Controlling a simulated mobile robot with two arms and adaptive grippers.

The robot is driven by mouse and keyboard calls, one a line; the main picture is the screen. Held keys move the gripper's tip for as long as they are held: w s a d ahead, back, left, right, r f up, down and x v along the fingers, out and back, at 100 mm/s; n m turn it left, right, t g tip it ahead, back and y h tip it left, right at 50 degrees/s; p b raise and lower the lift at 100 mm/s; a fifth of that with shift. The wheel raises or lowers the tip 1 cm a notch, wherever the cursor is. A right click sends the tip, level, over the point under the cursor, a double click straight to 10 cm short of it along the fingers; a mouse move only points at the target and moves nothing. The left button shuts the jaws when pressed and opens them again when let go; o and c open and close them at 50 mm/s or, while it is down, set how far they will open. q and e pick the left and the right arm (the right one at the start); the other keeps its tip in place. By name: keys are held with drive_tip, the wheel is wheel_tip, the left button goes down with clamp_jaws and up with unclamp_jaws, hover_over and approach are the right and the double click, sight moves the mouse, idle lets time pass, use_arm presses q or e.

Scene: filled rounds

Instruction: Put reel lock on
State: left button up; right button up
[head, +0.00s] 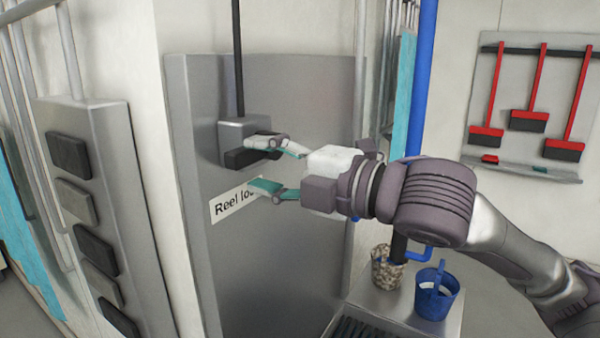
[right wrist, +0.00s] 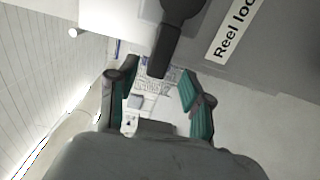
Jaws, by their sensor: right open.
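The reel lock switch is a grey box (head: 235,132) with a black handle (head: 239,158) at its lower front, on a grey metal panel (head: 290,240). A white label (head: 232,205) reading "Reel lo..." sits below it, its end hidden by my gripper. My right gripper (head: 256,165) is open and empty in front of the panel. Its upper finger overlaps the box and its lower finger overlaps the label. In the right wrist view the dark handle (right wrist: 166,50) reaches down toward the gap between the fingertips (right wrist: 158,78); I cannot tell whether they touch. My left gripper is out of view.
A column of dark and grey switches (head: 70,156) stands on a panel at the left. A blue bucket (head: 437,298) and a speckled bucket (head: 386,270) stand at the lower right, near a blue pipe (head: 422,80). Red-handled tools (head: 542,85) hang on the right wall.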

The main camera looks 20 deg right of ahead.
drive_tip(key=v, duration=0.7)
drive_tip(key=shift+s, duration=0.2)
